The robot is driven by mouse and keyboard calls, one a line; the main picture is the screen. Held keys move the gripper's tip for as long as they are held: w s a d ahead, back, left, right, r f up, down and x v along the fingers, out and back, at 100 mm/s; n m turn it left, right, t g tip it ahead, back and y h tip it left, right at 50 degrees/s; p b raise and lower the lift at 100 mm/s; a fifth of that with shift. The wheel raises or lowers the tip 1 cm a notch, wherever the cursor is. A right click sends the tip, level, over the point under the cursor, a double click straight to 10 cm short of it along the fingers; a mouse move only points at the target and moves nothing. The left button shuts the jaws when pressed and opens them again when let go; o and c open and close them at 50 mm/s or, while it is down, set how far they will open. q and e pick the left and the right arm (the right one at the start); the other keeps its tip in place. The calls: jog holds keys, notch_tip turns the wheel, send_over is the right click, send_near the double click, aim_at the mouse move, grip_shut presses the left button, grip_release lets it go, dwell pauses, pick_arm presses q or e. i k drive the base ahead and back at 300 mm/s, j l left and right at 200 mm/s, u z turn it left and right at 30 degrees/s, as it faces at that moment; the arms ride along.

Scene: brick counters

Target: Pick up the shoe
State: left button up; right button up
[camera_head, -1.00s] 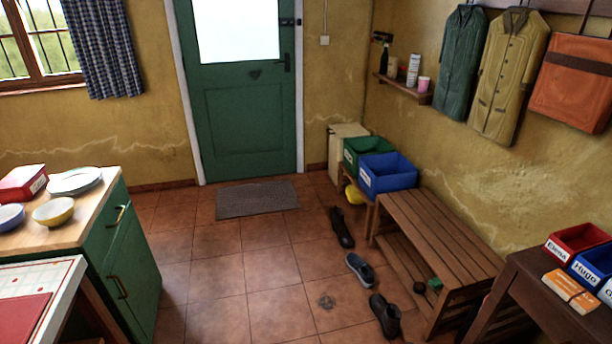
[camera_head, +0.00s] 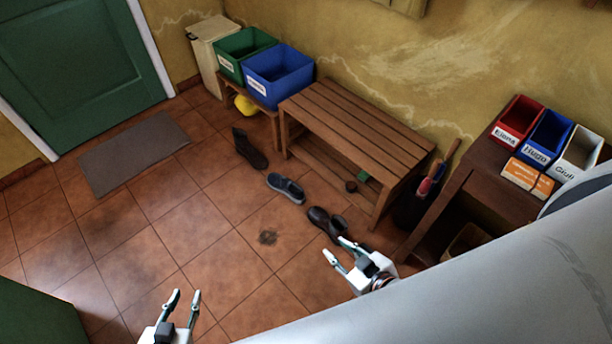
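Three shoes lie on the tiled floor in front of the bench. A dark boot (camera_head: 249,148) is farthest, near the bench's far end. A grey-blue shoe (camera_head: 286,188) lies in the middle. A dark brown shoe (camera_head: 327,222) is nearest, by the bench's near leg. My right gripper (camera_head: 334,249) is open and empty; in the picture it is just below the brown shoe. My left gripper (camera_head: 183,302) is open and empty over the floor at the bottom. How high the grippers are above the floor is hard to tell.
A slatted wooden bench (camera_head: 350,118) stands along the wall, with a green bin (camera_head: 241,50) and blue bin (camera_head: 279,77) beyond it. A dark table (camera_head: 487,178) with small labelled boxes is at right. A doormat (camera_head: 134,153) lies by the door.

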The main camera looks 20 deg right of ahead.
aim_at(277, 182)
jog(key=i+j+z, duration=0.15)
jog(key=z, duration=0.2)
jog(key=i+j+z, duration=0.55)
jog(key=z, duration=0.2)
jog(key=i+j+z, duration=0.15)
jog(key=j+z, duration=0.25)
jog(key=i+j+z, duration=0.1)
jog(key=j+z, duration=1)
jog(key=j, duration=0.15)
jog(key=j+z, duration=0.35)
jog(key=j, duration=0.25)
jog(key=k+j+z, duration=0.15)
jog(key=j+z, duration=0.15)
jog(key=j, duration=0.25)
